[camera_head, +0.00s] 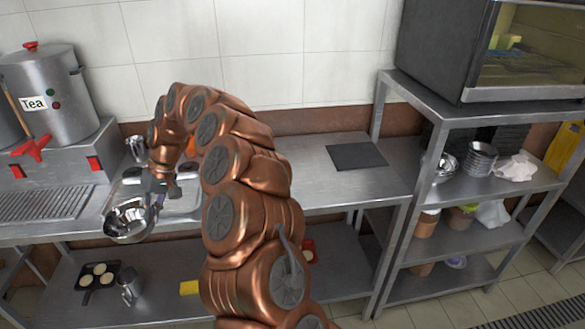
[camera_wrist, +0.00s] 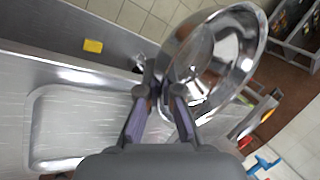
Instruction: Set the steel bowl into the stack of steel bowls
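The shiny steel bowl (camera_head: 127,231) is at the left, by the front edge of the counter, and looks tilted. My gripper (camera_head: 154,203) is at its rim. In the wrist view the bowl (camera_wrist: 238,45) is large beyond the fingers, and my gripper (camera_wrist: 160,92) has its fingertips closed on the near rim. The stack of steel bowls (camera_head: 480,160) stands on the upper shelf of the rack at the right, far from my gripper. Another shiny steel item (camera_head: 446,165) sits just left of the stack.
The sink basin (camera_wrist: 40,135) lies beside my gripper. A dark mat (camera_head: 357,156) lies on the counter. A crumpled white cloth (camera_head: 516,168) is right of the stack. Rack posts (camera_head: 432,150) and the oven shelf (camera_head: 480,100) bound the stack's space. The tea urn (camera_head: 50,90) stands left.

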